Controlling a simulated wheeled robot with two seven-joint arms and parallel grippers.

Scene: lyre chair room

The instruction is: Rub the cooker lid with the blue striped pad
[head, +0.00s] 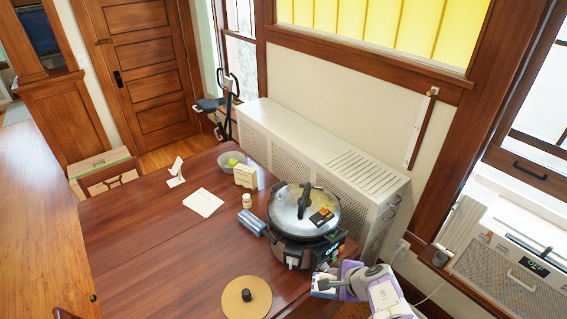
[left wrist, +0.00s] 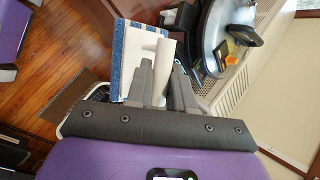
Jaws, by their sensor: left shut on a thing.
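The cooker (head: 287,236) stands on the wooden table with its shiny metal lid (head: 288,212) on top. The lid has a dark upright handle and a dark and orange label. My left gripper (head: 334,283) is at the table's right edge, in front of and to the right of the cooker. It is shut on a blue and white pad (head: 323,291), held apart from the lid. In the left wrist view the pad (left wrist: 119,58) sticks out beyond the fingers (left wrist: 162,72), and the lid (left wrist: 215,32) lies to the right. My right gripper is out of view.
A blue and white block (head: 251,222) lies left of the cooker. A round tan disc with a black knob (head: 238,310) lies in front. A small bottle (head: 247,201), a cream box (head: 245,176) and a bowl (head: 227,165) stand behind. The table's left part is mostly clear.

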